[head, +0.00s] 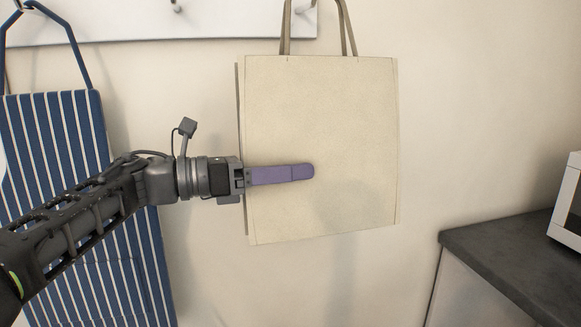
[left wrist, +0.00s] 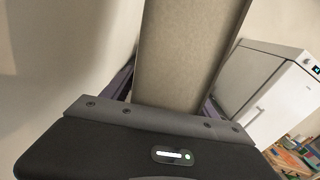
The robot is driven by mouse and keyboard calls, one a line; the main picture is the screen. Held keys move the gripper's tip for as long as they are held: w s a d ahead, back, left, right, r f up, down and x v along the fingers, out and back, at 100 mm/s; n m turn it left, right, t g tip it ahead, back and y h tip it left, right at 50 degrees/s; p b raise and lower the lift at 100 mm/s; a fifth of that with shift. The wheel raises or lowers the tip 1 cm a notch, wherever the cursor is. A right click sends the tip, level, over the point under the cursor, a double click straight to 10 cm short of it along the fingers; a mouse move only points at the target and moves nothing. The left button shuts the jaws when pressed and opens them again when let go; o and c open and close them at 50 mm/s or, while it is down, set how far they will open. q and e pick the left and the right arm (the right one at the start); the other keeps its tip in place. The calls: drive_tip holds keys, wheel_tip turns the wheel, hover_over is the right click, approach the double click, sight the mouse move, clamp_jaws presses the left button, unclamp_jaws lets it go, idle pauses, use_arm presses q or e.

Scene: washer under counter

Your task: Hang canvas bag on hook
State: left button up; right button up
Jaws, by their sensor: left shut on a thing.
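The canvas bag (head: 345,110) is beige and hangs upright in front of the wall, its two handles (head: 345,30) running up out of the head view. My left gripper (head: 285,174) is shut on the bag's left side, with one purple finger lying across the front face. In the left wrist view the narrow side of the bag (left wrist: 188,50) stands between the fingers. A white hook rail (head: 140,25) with small metal hooks (head: 176,6) is at the top left. A hook (head: 304,8) shows near the bag's handles; whether the handles are on it cannot be told. My right gripper is not in view.
A blue striped apron (head: 85,200) hangs on the left behind my left arm. A dark counter (head: 500,255) with a white appliance (head: 568,205) is at the right. A white cabinet (left wrist: 275,85) shows in the left wrist view. The wall right of the bag is bare.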

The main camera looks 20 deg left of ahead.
use_arm(q)
drive_tip(key=shift+w+a+p, duration=0.35)
drive_tip(key=shift+w+a, duration=0.1)
drive_tip(key=shift+w, duration=0.3)
drive_tip(key=shift+w+a+f+b, duration=0.15)
drive_tip(key=shift+w+f+b, duration=0.05)
drive_tip(key=shift+f+b, duration=0.2)
drive_tip(key=shift+w+a+f+b, duration=0.2)
drive_tip(key=shift+f+b, duration=0.1)
drive_tip(key=shift+f, duration=0.1)
drive_tip(key=shift+w+f+b, duration=0.1)
drive_tip(key=shift+f+b, duration=0.25)
drive_tip(key=shift+b, duration=0.1)
drive_tip(key=shift+f, duration=0.1)
